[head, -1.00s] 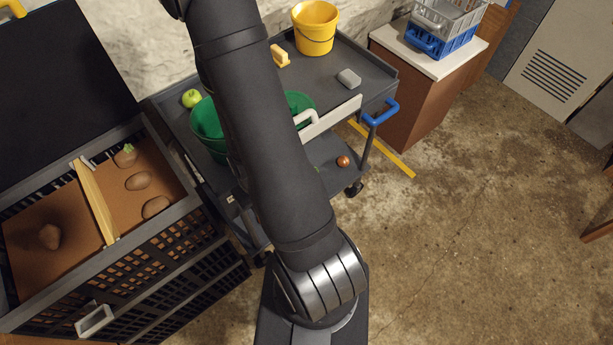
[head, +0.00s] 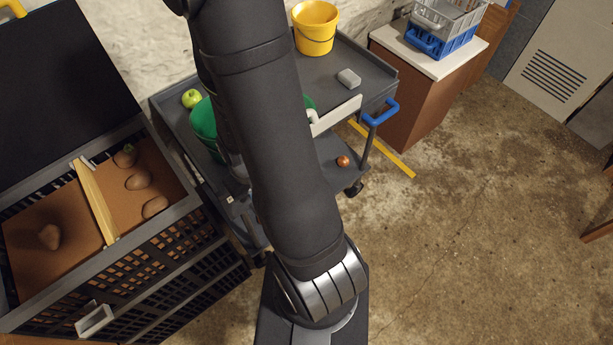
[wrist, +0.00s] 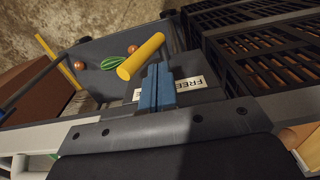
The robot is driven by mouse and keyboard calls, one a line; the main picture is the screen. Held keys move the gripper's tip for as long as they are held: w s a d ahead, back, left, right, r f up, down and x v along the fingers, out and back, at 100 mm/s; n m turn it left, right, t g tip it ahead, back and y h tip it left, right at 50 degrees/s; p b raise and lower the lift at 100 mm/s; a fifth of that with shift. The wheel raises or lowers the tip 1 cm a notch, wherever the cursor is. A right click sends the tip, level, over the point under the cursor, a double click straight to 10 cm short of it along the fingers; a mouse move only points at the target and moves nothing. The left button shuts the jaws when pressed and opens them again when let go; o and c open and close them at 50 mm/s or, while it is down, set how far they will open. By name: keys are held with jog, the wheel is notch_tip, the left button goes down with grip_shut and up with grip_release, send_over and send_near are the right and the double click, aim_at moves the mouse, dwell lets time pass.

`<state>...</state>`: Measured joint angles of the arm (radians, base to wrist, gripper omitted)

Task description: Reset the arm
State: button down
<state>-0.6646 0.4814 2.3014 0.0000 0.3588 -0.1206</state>
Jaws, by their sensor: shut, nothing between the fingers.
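My arm (head: 265,150) reaches up across the head view, its upper end at the top edge; my gripper does not show there. In the wrist view my gripper (wrist: 157,72) shows as two blue fingers pressed together, with nothing between them. Beyond the fingertips are a yellow cylinder (wrist: 141,56), a green striped round thing (wrist: 116,62) and a small orange-red ball (wrist: 79,65). I cannot tell whether the fingers touch the cylinder or only overlap it in the picture. A label reading "FREE" (wrist: 190,84) lies behind the fingers.
A grey cart (head: 365,75) holds a yellow bucket (head: 315,30), a green bucket (head: 204,125) partly behind my arm, a green apple (head: 192,98) and a grey block (head: 349,78). A black crate (head: 150,275) with potatoes stands left.

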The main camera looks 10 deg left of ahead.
jog(key=shift+r, duration=0.3)
jog(key=shift+w+d+f, duration=0.15)
jog(key=shift+f, duration=1.5)
jog(key=shift+w+d+f, duration=0.15)
jog(key=shift+f, duration=1.5)
jog(key=shift+r, duration=0.1)
jog(key=shift+f, duration=0.3)
jog(key=s+a, duration=0.4)
jog(key=shift+s+a, duration=0.2)
